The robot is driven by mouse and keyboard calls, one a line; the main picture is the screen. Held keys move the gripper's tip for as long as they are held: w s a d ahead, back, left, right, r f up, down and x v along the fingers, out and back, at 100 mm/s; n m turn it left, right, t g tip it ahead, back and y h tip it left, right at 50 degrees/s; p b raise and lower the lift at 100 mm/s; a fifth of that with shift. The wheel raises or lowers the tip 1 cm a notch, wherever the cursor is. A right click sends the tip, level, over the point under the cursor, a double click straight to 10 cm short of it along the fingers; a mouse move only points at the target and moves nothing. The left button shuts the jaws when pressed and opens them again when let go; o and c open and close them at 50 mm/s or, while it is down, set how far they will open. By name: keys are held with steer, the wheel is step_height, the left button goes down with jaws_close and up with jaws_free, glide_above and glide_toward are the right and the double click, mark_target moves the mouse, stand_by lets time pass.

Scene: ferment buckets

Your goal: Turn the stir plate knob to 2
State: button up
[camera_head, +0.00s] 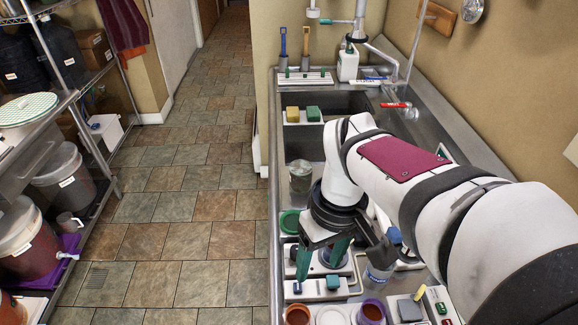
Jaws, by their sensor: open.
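My gripper (317,266) has green fingers and is open, pointing down over the near end of the steel counter. Below and around it is a white device (316,292) that looks like the stir plate, with a dark round top partly hidden by the fingers. A small blue-green knob (333,283) shows on its front, just below the right finger. The left finger hangs near the device's left part. I cannot tell whether either finger touches it. The knob's setting and any numbers are too small to read.
A clear bottle (378,275) stands close right of my gripper. Cups, including a purple one (371,312), and a white unit with a grey plate (410,309) are in front. A sink (331,138) with a glass jar (300,175) lies behind. Shelves with buckets (62,177) stand left across the tiled floor.

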mark_target(296, 249)
steer(key=w+a+f+n+h, duration=0.1)
steer(key=w+f+n, duration=0.1)
steer(key=w+n, duration=0.45)
steer(key=w+a+f+n, duration=0.1)
steer(key=w+f+n, duration=0.2)
steer(key=w+n, duration=0.35)
steer(key=shift+m, duration=0.7)
steer(key=f, duration=0.5)
steer(key=w+f, duration=0.1)
steer(key=f, duration=0.4)
steer(key=w+f, duration=0.1)
steer(key=f, duration=0.4)
steer(key=shift+a+f, duration=0.2)
jaws_close()
